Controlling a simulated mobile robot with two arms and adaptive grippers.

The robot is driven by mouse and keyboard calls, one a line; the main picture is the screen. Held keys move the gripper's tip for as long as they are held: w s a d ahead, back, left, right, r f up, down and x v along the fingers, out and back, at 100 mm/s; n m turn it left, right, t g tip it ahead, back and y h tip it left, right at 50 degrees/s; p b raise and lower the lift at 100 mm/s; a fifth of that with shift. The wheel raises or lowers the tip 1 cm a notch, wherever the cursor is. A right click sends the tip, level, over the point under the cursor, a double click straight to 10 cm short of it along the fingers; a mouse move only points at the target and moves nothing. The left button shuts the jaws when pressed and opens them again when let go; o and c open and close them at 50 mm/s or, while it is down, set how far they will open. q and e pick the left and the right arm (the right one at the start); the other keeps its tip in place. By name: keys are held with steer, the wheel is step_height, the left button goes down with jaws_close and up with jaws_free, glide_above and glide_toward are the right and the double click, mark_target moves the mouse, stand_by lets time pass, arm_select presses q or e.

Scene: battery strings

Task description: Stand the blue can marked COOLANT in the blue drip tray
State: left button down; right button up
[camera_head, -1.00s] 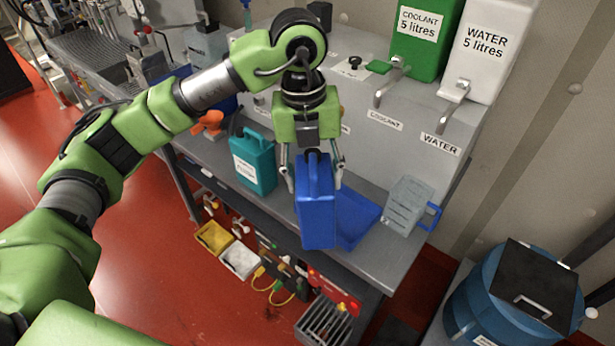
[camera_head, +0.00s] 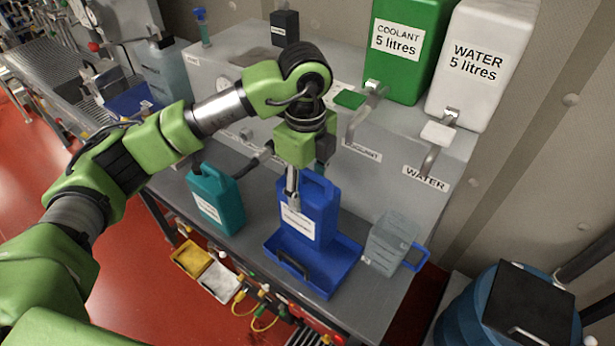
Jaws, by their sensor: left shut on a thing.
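The blue can (camera_head: 316,219) is upright, with a white label facing me whose print is too small to read. It is over the blue drip tray (camera_head: 337,276), its base inside the tray's outline; I cannot tell whether it touches the tray floor. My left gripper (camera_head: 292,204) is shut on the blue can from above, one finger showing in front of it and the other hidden. My right gripper is not in view.
A teal can (camera_head: 214,201) stands left of the tray. A clear jug with a blue handle (camera_head: 390,243) stands close to its right. Behind are the green coolant tank (camera_head: 398,72), the white water tank (camera_head: 470,95) and their taps. A blue barrel (camera_head: 455,305) is at lower right.

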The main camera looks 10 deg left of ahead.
arm_select(q)
steer(key=shift+s+f, duration=0.15)
steer(key=shift+s, duration=0.2)
steer(key=shift+f+b, duration=0.2)
steer(key=shift+b, duration=0.15)
steer(key=shift+w+f+b, duration=0.1)
steer(key=shift+f+b, duration=0.2)
steer(key=shift+f, duration=0.4)
step_height(320, 180, down, 4)
steer(key=shift+r+b, duration=0.1)
steer(key=shift+b, duration=0.85)
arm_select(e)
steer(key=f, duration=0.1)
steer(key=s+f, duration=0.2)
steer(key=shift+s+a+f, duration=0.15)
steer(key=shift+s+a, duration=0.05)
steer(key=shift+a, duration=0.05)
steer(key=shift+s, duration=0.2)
